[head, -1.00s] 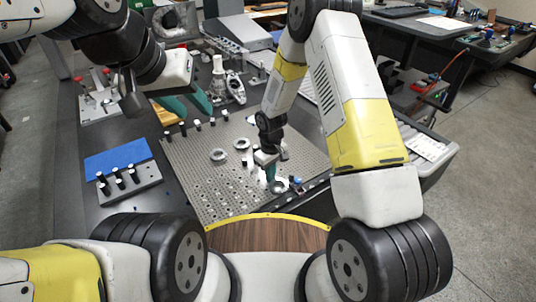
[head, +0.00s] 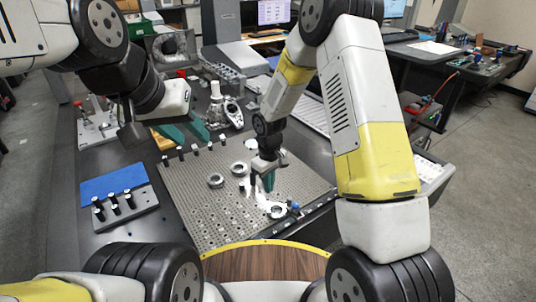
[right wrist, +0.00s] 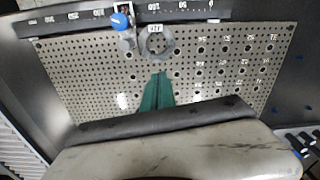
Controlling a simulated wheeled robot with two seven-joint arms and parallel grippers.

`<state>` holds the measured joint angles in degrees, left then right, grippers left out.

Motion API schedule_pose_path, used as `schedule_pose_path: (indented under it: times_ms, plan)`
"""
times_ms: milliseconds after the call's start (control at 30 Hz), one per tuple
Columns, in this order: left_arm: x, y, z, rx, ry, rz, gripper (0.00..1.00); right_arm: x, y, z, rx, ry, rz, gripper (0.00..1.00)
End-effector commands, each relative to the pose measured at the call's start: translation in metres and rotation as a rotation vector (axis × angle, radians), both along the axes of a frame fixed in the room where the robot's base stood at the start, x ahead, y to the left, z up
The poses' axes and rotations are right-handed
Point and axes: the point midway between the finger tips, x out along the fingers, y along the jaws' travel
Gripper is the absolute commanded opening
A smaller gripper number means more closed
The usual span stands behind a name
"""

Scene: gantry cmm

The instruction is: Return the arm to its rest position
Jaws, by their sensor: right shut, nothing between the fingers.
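My right gripper (head: 268,182) is shut with nothing in it. It hangs over the right part of the perforated plate (head: 215,215), behind and above a metal ring (head: 277,210). In the right wrist view its green fingers (right wrist: 157,92) are together, pointing at the plate, with a metal ring (right wrist: 155,42) just beyond the tips and apart from them.
Two more rings (head: 216,180) (head: 239,168) lie on the plate. A blue pad (head: 113,183) and a peg block (head: 122,209) are on the left. A blue knob (right wrist: 120,22) sits at the plate's edge rail. A metal casting (head: 216,103) stands behind the plate.

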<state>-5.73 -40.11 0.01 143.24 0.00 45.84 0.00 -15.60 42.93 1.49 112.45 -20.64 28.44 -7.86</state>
Motion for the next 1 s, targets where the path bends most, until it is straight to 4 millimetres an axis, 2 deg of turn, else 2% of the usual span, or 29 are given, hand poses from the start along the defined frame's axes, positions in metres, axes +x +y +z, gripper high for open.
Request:
schedule_pose_path:
  times_ms: [133, 233, 333, 467, 700, 900, 1000]
  plan:
    - [0.0, 0.0, 0.0, 0.0, 0.0, 0.0, 0.38, 0.001, -0.001, 0.008, 0.003, -0.008, -0.007, 0.0]
    - [0.0, 0.0, 0.0, 0.0, 0.0, 0.0, 0.38, 0.003, -0.008, 0.031, 0.011, -0.03, -0.036, 0.0]
    - [0.0, 0.0, 0.0, 0.0, 0.0, 0.0, 0.38, 0.003, -0.021, 0.071, 0.028, -0.068, -0.092, 0.0]
    - [0.0, 0.0, 0.0, 0.0, 0.0, 0.0, 0.38, -0.007, -0.042, 0.13, 0.058, -0.125, -0.18, 0.0]
    - [0.0, 0.0, 0.0, 0.0, 0.0, 0.0, 0.38, -0.048, -0.079, 0.223, 0.128, -0.221, -0.34, 0.0]
    - [0.0, 0.0, 0.0, 0.0, 0.0, 0.0, 0.38, -0.096, -0.104, 0.28, 0.201, -0.3, -0.464, 0.0]
    - [0.0, 0.0, 0.0, 0.0, 0.0, 0.0, 0.38, -0.124, -0.114, 0.302, 0.241, -0.338, -0.522, 0.0]
